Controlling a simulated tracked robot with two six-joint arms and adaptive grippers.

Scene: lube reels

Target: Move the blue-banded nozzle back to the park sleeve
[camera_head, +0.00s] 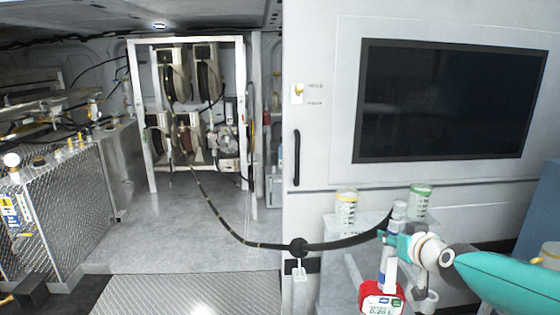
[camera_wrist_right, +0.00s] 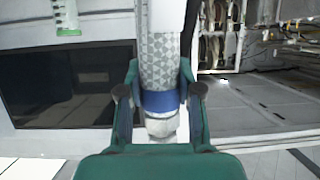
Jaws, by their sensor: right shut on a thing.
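My right gripper (camera_head: 393,240) is at the lower right of the head view. In the wrist view its green fingers (camera_wrist_right: 161,96) are shut on the nozzle from both sides. The nozzle (camera_wrist_right: 160,62) has a grey patterned body, and its blue band (camera_wrist_right: 160,102) sits between the fingertips. In the head view the nozzle is mostly hidden by the gripper; a pale part (camera_head: 399,210) shows above it. A black hose (camera_head: 345,243) runs left from the gripper. I cannot make out the park sleeve for certain. My left gripper is not in view.
A red-cased meter (camera_head: 380,300) shows just below the gripper. A yellow-banded jar (camera_head: 346,208) and a green-lidded jar (camera_head: 420,200) stand behind it. The hose passes a black ball (camera_head: 298,248) towards the reel rack (camera_head: 242,110). A dark screen (camera_head: 450,100) hangs on the wall.

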